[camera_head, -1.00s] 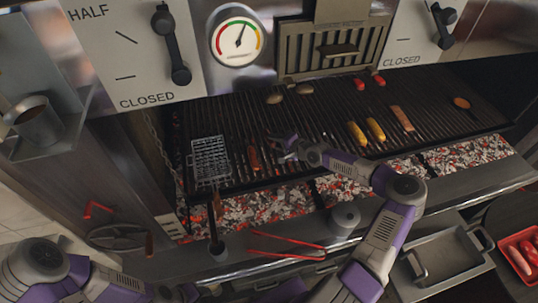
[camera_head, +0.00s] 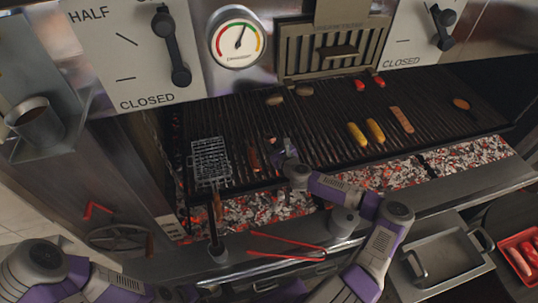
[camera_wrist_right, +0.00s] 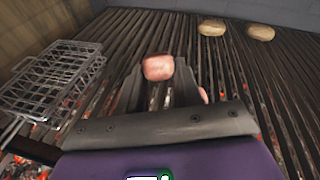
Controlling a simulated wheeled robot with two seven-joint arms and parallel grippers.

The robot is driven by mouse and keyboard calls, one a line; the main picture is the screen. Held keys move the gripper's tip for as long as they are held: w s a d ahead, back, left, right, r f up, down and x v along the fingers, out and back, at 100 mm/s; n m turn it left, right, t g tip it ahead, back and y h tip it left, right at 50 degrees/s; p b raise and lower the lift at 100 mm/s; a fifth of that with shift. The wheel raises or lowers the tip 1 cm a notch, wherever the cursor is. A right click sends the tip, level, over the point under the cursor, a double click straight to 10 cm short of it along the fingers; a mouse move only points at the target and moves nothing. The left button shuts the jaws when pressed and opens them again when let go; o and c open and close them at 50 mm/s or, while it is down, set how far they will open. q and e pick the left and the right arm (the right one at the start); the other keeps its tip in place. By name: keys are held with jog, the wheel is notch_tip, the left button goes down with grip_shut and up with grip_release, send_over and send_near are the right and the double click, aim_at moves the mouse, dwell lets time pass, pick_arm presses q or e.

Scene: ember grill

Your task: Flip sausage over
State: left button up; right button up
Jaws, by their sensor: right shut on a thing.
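My right gripper (camera_head: 277,153) is over the left-centre part of the grill, to the right of the wire basket. In the right wrist view its two fingers (camera_wrist_right: 159,92) are shut on a pinkish sausage (camera_wrist_right: 158,68), whose rounded end shows between the fingertips. A small pink patch also shows beside the right finger. The rest of the sausage is hidden by the gripper. A dark reddish-brown sausage (camera_head: 253,160) lies on the bars between the basket and the gripper. My left arm shows at the lower left, with its gripper out of sight.
The wire basket (camera_head: 210,162) stands left on the grill grate (camera_head: 330,110). Two corn cobs (camera_head: 357,134), a flat pinkish piece (camera_head: 402,119) and two buns (camera_head: 274,99) lie on the bars. Glowing coals (camera_head: 265,207) are below the front edge. Red tongs (camera_head: 285,247) lie in front.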

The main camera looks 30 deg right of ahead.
jog(key=m, duration=0.1)
jog(key=m+h, duration=0.1)
jog(key=m, duration=0.1)
jog(key=shift+w+a+r+m+g+h, duration=0.15)
jog(key=shift+a+m+g+h, duration=0.15)
jog(key=shift+m+h, duration=0.1)
jog(key=f+b, duration=0.1)
jog(key=f, duration=0.1)
jog(key=w+f+b, duration=0.1)
jog(key=b, duration=0.1)
jog(key=f+b, duration=0.2)
jog(key=shift+w+d+f, duration=0.35)
jog(key=shift+w, duration=0.05)
jog(key=shift+s, duration=0.1)
jog(key=shift+r, duration=0.1)
jog(key=o, duration=0.6)
jog(key=shift+o, duration=0.4)
jog(key=o, duration=0.5)
